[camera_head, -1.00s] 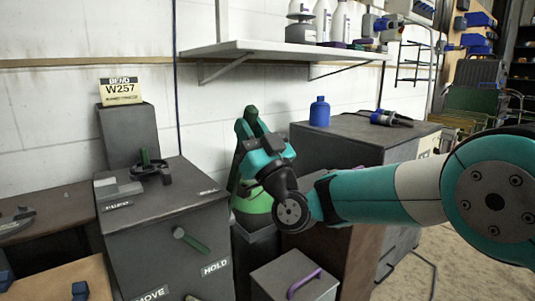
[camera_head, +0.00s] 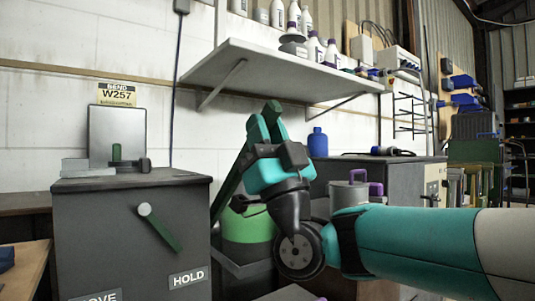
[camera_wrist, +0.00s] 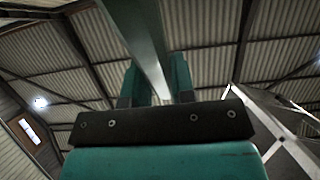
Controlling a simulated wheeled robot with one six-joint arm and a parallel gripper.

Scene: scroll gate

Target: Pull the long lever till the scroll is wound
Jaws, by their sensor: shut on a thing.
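The long lever (camera_head: 228,187) is a dark green bar slanting up to the right in the head view. My gripper (camera_head: 266,122) is at its upper end, with the fingers pointing up. In the wrist view, the long bar (camera_wrist: 146,40) passes between the two teal fingers (camera_wrist: 155,85), and my gripper is shut on it. The lever's lower end is partly hidden behind the dark cabinet. A green rounded body (camera_head: 246,236) stands below my gripper, partly covered by my arm. I cannot make out a scroll in these views.
A dark cabinet (camera_head: 130,240) at left carries a short green-handled lever (camera_head: 160,228) beside a HOLD label (camera_head: 188,278). A W257 sign (camera_head: 117,92) stands behind it. A shelf (camera_head: 290,75) with bottles hangs above. A blue bottle (camera_head: 317,143) stands right of my gripper.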

